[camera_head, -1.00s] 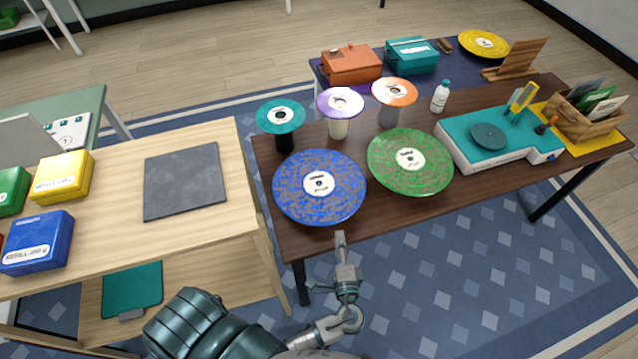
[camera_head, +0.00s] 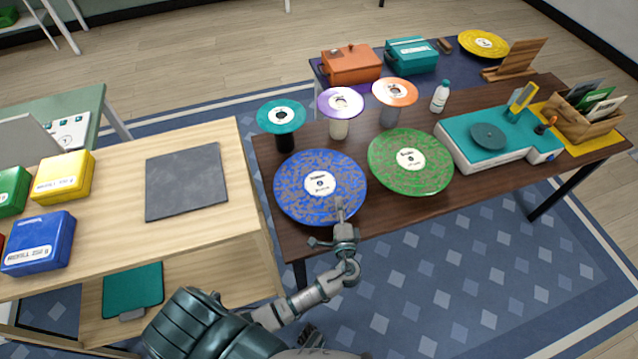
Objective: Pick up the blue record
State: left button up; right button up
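The blue record (camera_head: 300,200) is a large speckled disc with a white label. It lies at the front left of the dark wooden table, its near edge close to the table's front edge. My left gripper (camera_head: 328,222) is at the record's near right rim. Its two fingers are spread apart, with nothing seen between them. One finger overlaps the rim in the picture; I cannot tell whether it touches. The other finger points left, below the rim in the picture. My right gripper cannot be made out.
A green record (camera_head: 425,175) lies close to the right of the blue one. Behind are small discs on stands, teal (camera_head: 281,128), purple (camera_head: 340,114) and orange (camera_head: 395,101). A turquoise record player (camera_head: 460,140) stands to the right. A pale wooden table (camera_head: 190,240) is to the left.

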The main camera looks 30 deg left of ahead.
pick_arm(q)
jog(key=shift+d, duration=0.1)
jog(key=c, duration=0.5)
jog(key=shift+d, duration=0.3)
grip_shut()
jog(key=shift+r, duration=0.1)
